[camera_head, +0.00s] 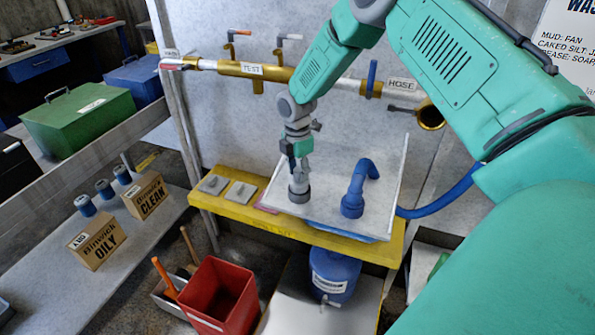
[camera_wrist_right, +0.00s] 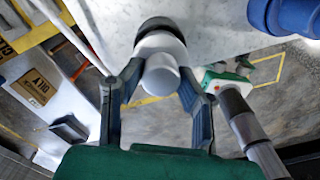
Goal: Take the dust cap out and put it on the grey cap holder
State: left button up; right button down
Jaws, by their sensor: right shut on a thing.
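My right gripper (camera_head: 299,165) points down over the left part of the white tray. It is shut on a grey cylindrical cap with a dark rim (camera_head: 299,192), which looks like the dust cap. In the right wrist view the fingers (camera_wrist_right: 158,88) hold the cap (camera_wrist_right: 160,48) between them. I cannot tell whether the cap touches the tray. Two flat grey plates (camera_head: 214,184) (camera_head: 241,192) lie on the yellow shelf to the left of the cap. I cannot tell whether either is the grey cap holder. My left gripper is not seen.
A blue hose end (camera_head: 352,204) stands on the white tray (camera_head: 391,190), right of the cap. The brass pipe (camera_head: 282,73) runs behind, with an open end (camera_head: 430,116) at right. Below the yellow shelf (camera_head: 224,208) are a red bin (camera_head: 221,297) and a blue container (camera_head: 334,272).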

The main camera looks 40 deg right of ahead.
jog(key=shift+f+b, duration=0.8)
jog(key=shift+f, duration=0.55)
jog(key=c, duration=0.8)
grip_release()
jog(key=shift+c, duration=0.2)
jog(key=shift+w+r+p, duration=0.1)
jog(key=shift+r+p, duration=1.75)
jog(key=shift+r, duration=1.7)
